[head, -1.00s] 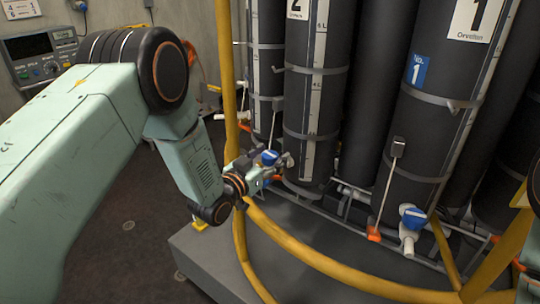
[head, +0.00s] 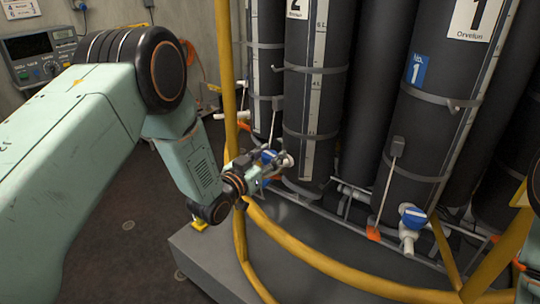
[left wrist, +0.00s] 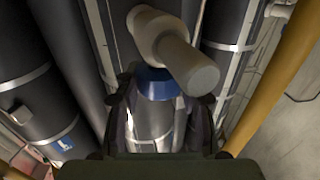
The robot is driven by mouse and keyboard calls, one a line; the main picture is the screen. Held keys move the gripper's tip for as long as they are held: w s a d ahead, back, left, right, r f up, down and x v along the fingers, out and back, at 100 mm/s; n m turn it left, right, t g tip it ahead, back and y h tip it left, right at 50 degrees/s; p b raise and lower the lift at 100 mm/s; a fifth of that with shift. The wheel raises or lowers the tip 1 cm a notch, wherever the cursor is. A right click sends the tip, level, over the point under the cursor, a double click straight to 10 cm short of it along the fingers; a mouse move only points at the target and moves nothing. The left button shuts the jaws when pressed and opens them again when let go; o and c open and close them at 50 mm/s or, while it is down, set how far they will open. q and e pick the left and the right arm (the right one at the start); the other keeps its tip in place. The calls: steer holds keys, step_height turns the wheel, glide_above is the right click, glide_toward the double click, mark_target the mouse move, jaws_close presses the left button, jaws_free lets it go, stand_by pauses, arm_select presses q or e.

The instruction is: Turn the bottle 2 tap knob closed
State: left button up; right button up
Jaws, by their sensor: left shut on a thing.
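Bottle 2 (head: 316,90) is a tall dark cylinder with a "2" label and a level scale, at the top middle of the head view. Its blue tap knob (head: 268,156) is low at its foot, partly hidden by my left gripper (head: 262,168). In the left wrist view the blue knob (left wrist: 155,84) lies between the two fingers, under a pale valve body (left wrist: 165,40). My left gripper is shut on this knob. My right gripper is not in view.
A yellow rail (head: 310,262) curves in front of the bottles, with an upright yellow post (head: 229,80) close by my left arm. Bottle 1 (head: 430,130) stands at the right with its own blue knob (head: 413,217). A grey plinth (head: 215,250) lies below.

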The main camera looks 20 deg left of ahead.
arm_select(q)
steer(key=shift+m+g+h, duration=0.4)
steer(key=shift+m+h, duration=0.3)
steer(key=shift+h, duration=0.3)
steer(key=o, duration=1.2)
steer(key=shift+v, duration=6)
steer(key=shift+r, duration=0.1)
